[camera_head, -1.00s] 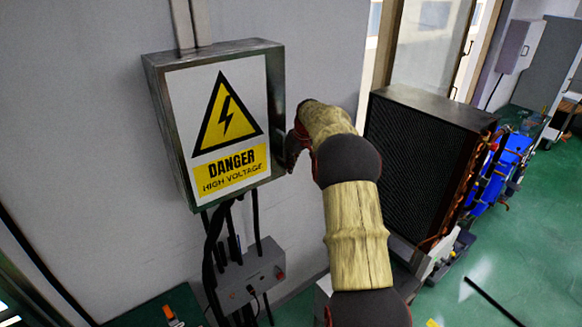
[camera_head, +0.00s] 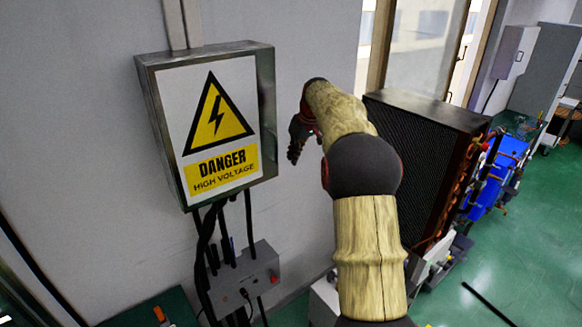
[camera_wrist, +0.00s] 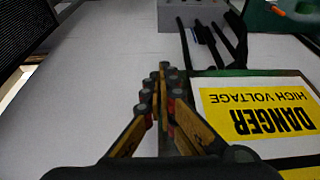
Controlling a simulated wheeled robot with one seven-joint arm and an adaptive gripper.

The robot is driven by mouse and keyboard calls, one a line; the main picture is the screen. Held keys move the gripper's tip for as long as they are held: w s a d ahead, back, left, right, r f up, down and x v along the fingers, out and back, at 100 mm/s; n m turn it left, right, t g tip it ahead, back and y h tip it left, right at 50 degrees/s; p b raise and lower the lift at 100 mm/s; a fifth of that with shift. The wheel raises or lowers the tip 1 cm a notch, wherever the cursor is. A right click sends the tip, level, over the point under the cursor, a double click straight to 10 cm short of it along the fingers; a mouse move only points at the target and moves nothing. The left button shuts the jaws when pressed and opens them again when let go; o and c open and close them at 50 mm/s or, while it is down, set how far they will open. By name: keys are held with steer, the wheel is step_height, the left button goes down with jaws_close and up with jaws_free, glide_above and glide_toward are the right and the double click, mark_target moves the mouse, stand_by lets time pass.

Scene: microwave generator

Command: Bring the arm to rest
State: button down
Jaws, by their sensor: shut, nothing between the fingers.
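My gripper (camera_head: 293,155) hangs at the end of my arm to the right of the high-voltage box (camera_head: 222,125), apart from it and in front of the grey wall. In the wrist view my gripper (camera_wrist: 164,100) has its fingers together with nothing between them. The box has a grey metal frame and a white front with a yellow danger sign. The sign shows upside down at the right of the wrist view (camera_wrist: 262,110). My arm bends from the lower middle of the head view up and left to the gripper.
A small grey control box (camera_head: 245,280) with a red button and dark cables sits below the high-voltage box. A black finned unit (camera_head: 415,150) stands close behind my arm on the right. Open green floor (camera_head: 500,265) lies farther right.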

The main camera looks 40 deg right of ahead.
steer(key=s+a+f+b, duration=0.7)
steer(key=s+a, duration=0.5)
steer(key=s+a+f+b, duration=0.7)
steer(key=s+a+f, duration=0.1)
steer(key=s+a, duration=0.4)
steer(key=s+a+f+t+b, duration=0.1)
steer(key=s+a+f+b, duration=0.7)
steer(key=s+a, duration=0.5)
steer(key=shift+a+f, duration=0.15)
steer(key=shift+a, duration=0.3)
